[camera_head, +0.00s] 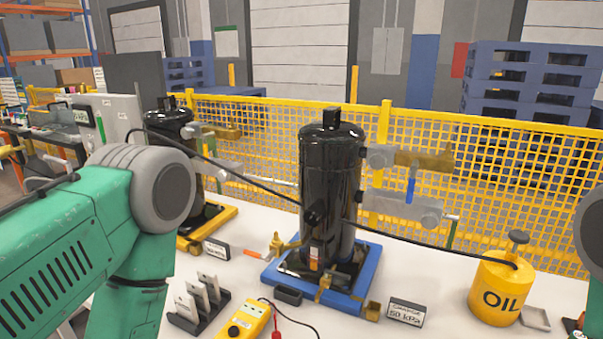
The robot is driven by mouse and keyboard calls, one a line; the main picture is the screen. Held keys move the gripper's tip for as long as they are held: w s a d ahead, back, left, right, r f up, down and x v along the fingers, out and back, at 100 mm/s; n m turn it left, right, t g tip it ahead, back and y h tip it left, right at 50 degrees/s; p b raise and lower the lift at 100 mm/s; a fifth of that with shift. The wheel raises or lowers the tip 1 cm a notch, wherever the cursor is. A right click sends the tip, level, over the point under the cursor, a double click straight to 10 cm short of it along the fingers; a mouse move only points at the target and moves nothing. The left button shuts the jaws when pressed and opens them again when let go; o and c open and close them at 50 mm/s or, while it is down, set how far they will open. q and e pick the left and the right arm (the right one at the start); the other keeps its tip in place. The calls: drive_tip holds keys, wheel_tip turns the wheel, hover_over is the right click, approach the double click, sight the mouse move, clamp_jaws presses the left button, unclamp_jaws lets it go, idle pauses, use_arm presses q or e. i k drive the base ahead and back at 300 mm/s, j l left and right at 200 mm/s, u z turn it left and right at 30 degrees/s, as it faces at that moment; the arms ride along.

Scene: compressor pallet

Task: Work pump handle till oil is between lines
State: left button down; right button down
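A yellow oil can marked OIL (490,285) stands on the white table at the right. A black hose runs from the can to the left, past the front of a black compressor (328,165) on a blue pallet (367,277). Small fittings show low on the compressor's front; any oil level or lines are too small to read. My green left arm fills the lower left, and only an edge of my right arm shows at the right. Both grippers are out of view.
A second black compressor (168,125) stands on a yellow pallet (218,215) behind my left arm. A yellow meter (243,321), a card rack (200,305) and a 50 kPa sign (406,312) are at the front. Yellow mesh fencing (260,135) runs behind the table.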

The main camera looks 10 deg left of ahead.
sight(518, 236)
drive_tip(key=k+u, duration=0.35)
drive_tip(key=k+j+u, duration=0.1)
drive_tip(key=u, duration=0.25)
drive_tip(key=k+j+u, duration=0.2)
drive_tip(key=u, duration=0.15)
